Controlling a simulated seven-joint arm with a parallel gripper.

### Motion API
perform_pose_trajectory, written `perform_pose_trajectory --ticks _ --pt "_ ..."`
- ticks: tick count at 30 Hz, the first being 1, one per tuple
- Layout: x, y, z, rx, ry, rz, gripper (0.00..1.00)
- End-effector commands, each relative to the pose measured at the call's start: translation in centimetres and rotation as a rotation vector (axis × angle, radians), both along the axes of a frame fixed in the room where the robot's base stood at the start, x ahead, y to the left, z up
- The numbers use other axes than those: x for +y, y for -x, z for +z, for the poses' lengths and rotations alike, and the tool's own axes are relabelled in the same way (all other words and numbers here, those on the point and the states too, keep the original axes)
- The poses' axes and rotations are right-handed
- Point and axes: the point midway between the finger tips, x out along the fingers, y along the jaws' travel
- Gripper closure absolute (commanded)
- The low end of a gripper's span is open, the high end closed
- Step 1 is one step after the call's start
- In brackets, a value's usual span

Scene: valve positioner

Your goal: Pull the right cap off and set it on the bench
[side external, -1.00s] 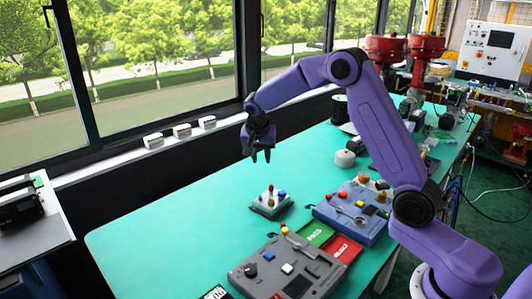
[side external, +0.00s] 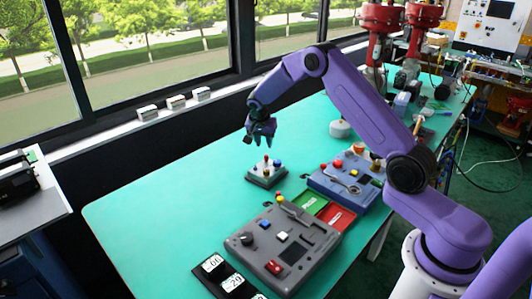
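A small grey block (side external: 266,178) stands on the green bench (side external: 170,215) and carries several small caps or posts. A blue cap (side external: 277,162) is at its right side, and a brass-coloured post shows near its middle. The colours and shapes on the block are too small to tell fully. My gripper (side external: 259,141) points down above the block, a little to the left of the blue cap in the picture. Its fingers look apart, with nothing visible between them, and it appears clear of the caps.
A large grey panel (side external: 250,235) with knobs lies in front. A blue panel (side external: 330,190) stands to the right, with green (side external: 309,201) and red (side external: 336,215) trays between. A white round object (side external: 340,129) sits behind. The bench left of the block is bare.

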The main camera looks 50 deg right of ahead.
Motion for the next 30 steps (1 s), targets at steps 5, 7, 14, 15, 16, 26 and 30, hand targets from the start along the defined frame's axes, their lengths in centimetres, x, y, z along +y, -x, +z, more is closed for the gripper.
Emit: perform_pose_trajectory --ticks 5,7,14,15,16,26,30 --pt "-1.1 -0.5 -3.0 0.003 0.001 0.000 0.69" --pt "-1.4 -0.7 -3.9 0.004 0.001 0.001 0.69" --pt "-2.3 -1.2 -6.2 0.001 0.000 0.000 0.69" --pt "-2.3 -1.2 -6.4 0.001 0.000 0.000 0.69" --pt "-2.4 -1.2 -6.5 0.002 0.000 0.001 0.69" --pt "-2.5 -1.3 -6.8 0.000 0.000 0.001 0.69" --pt "-2.5 -1.3 -6.8 0.000 0.000 0.001 1.00"
